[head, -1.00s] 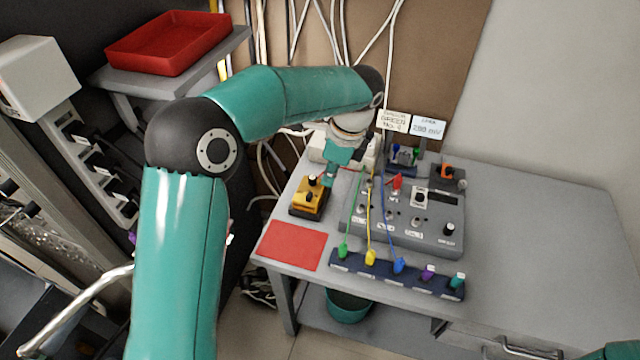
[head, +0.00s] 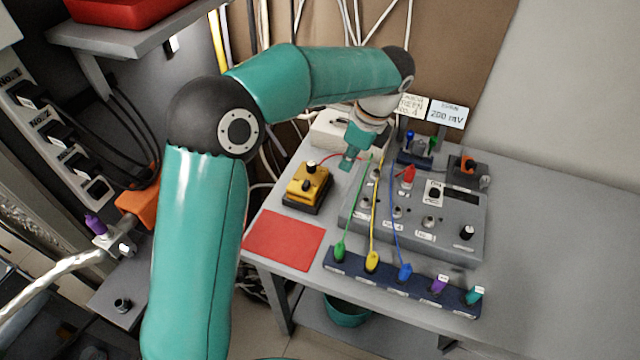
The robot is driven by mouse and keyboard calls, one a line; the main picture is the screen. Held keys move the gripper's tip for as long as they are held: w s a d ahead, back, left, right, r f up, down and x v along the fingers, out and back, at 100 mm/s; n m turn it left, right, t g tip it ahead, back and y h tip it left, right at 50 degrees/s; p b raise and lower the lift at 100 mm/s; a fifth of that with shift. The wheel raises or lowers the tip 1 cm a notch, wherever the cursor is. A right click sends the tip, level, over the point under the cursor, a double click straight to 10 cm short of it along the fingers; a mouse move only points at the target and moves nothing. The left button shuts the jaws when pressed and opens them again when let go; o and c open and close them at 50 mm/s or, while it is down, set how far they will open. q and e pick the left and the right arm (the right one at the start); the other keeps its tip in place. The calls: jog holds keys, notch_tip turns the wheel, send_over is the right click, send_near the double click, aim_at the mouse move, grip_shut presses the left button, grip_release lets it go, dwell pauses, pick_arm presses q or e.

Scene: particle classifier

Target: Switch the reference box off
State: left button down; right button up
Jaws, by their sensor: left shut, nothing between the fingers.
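A small yellow box (head: 306,187) with black knobs on top sits on the grey bench, behind the red mat. I take it for the reference box, but no label on it is readable, and I cannot tell its switch position. My left gripper (head: 346,164) points down to the right of and behind the yellow box, apart from it. Its fingers are shut and empty. My right gripper is not in view.
A grey control panel (head: 456,226) with knobs, a red switch and green, yellow and blue leads stands right of the box. A dark socket strip (head: 325,262) lies in front. The red mat (head: 268,240) is bare. The bench's right side is clear.

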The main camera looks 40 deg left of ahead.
aim_at(306, 182)
pick_arm(q)
jog(key=x, duration=0.9)
jog(key=shift+s+a+f, duration=0.2)
jog(key=shift+a+f, duration=0.05)
jog(key=a, duration=0.3)
jog(key=shift+s+f+p, duration=0.15)
jog(key=shift+s+p, duration=0.2)
jog(key=shift+p, duration=0.05)
jog(key=shift+s+a+f, duration=0.1)
jog(key=shift+a, duration=0.4)
jog(key=shift+s+a, duration=0.2)
jog(key=shift+a, duration=0.5)
jog(key=shift+s+a, duration=0.15)
jog(key=shift+a, duration=0.55)
jog(key=shift+d, duration=0.2)
